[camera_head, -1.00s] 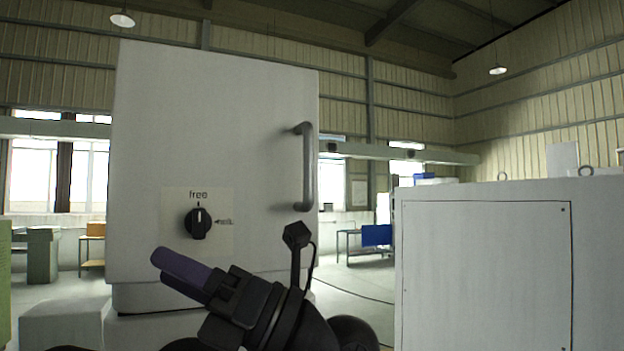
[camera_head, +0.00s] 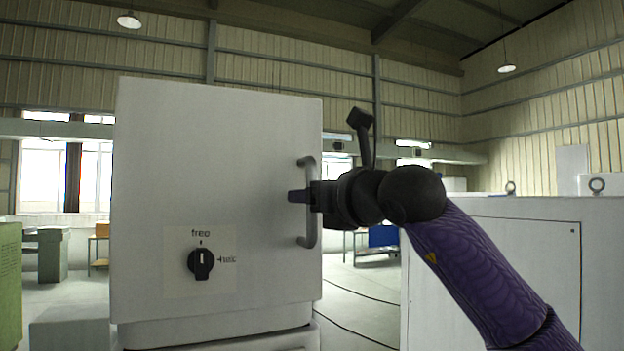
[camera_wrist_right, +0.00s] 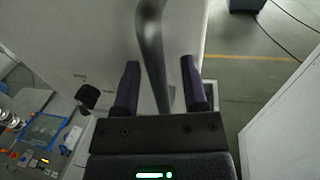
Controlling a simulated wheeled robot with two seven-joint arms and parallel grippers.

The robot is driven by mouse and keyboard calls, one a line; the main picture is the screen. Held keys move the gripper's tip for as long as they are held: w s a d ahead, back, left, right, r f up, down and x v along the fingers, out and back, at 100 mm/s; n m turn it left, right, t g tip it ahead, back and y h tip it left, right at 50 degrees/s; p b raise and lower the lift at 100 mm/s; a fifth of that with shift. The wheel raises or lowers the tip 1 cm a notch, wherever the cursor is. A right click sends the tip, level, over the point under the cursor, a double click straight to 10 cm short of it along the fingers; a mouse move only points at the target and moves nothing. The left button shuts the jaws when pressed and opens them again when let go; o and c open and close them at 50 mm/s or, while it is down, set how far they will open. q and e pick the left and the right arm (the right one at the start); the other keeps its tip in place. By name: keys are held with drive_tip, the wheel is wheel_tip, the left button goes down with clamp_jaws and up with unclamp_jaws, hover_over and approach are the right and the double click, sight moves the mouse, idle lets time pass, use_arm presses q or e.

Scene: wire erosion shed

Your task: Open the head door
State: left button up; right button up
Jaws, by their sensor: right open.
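The head door (camera_head: 215,165) is a large pale-grey panel in the head view, and it looks shut. Its grey bar handle (camera_head: 309,225) stands upright near the right edge. A black knob (camera_head: 200,263) sits low on the door, with its pointer up toward the word "free". My right gripper (camera_head: 296,196) is at the middle of the handle. In the right wrist view the open purple fingers (camera_wrist_right: 160,88) stand on either side of the handle bar (camera_wrist_right: 152,50), with a gap on each side. My left gripper is in neither view.
A pale cabinet (camera_head: 500,265) stands to the right of the door, with floor between them. A green cabinet (camera_head: 10,285) is at the far left. In the right wrist view a bench with small parts (camera_wrist_right: 45,130) lies at the lower left.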

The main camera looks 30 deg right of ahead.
drive_tip(key=shift+w+a, duration=0.1)
drive_tip(key=shift+w, duration=0.1)
clamp_jaws()
idle(1.3)
